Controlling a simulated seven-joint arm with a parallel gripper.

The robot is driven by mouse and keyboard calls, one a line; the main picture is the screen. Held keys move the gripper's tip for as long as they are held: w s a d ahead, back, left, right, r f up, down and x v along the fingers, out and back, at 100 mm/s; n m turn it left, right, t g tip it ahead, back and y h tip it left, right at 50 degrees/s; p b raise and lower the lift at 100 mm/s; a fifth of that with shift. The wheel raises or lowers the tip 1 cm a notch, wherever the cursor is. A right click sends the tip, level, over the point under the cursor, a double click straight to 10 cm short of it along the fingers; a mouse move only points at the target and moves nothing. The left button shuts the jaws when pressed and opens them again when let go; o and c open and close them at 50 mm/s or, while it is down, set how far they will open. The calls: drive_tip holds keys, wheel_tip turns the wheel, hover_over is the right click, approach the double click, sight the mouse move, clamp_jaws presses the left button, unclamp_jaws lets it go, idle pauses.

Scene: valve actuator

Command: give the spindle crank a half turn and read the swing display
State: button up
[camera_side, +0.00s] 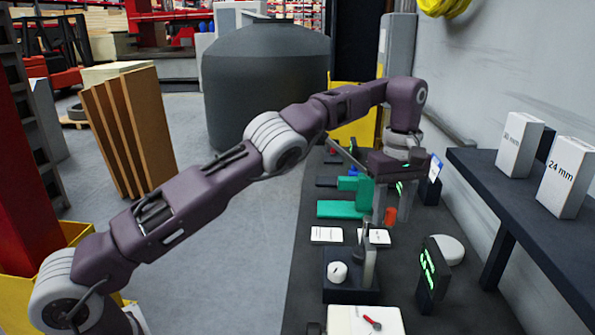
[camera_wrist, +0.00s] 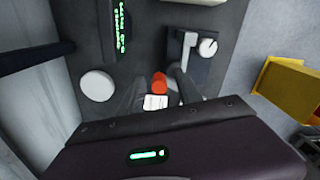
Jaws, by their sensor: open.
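An orange-red cylinder (camera_side: 390,215) stands by my gripper's fingers; it also shows in the wrist view (camera_wrist: 159,83). I cannot tell whether it belongs to the spindle crank. A dark block (camera_side: 350,294) with a white round knob (camera_side: 338,272) and an upright metal part (camera_side: 369,262) stands nearer the camera. A dark display (camera_side: 430,272) with green characters stands to its right, and in the wrist view at the top left (camera_wrist: 122,28); the reading is not legible. My gripper (camera_side: 390,208) points down over the bench, open, with the cylinder near its fingertips. Contact is unclear.
A green vise-like fixture (camera_side: 343,208) is left of my gripper. White cards (camera_side: 326,235) and a round white puck (camera_side: 449,249) lie on the bench. A white board (camera_side: 343,321) with a red-handled tool is at the front. A shelf (camera_side: 520,205) with white boxes (camera_side: 519,144) overhangs the right.

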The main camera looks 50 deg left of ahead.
drive_tip(key=shift+s+d+m, duration=0.15)
drive_tip(key=shift+s+m, duration=0.2)
drive_tip(key=shift+m, duration=0.25)
drive_tip(key=s+a+m, duration=0.2)
drive_tip(key=a+m, duration=0.2)
drive_tip(key=m, duration=1)
drive_tip(key=s+a+m, duration=0.2)
drive_tip(key=a+m, duration=0.2)
drive_tip(key=m, duration=1)
drive_tip(key=s+a+r+n, duration=0.1)
drive_tip(key=s+r+n, duration=0.3)
drive_tip(key=r, duration=0.8)
drive_tip(key=s+r+n+t+h, duration=0.1)
drive_tip(key=s+r+n+t, duration=0.2)
drive_tip(key=s, duration=1.3)
drive_tip(key=n, duration=0.3)
drive_tip(key=shift+s+d+r+n, duration=0.15)
drive_tip(key=shift+d+n, duration=0.1)
drive_tip(key=shift+n, duration=0.15)
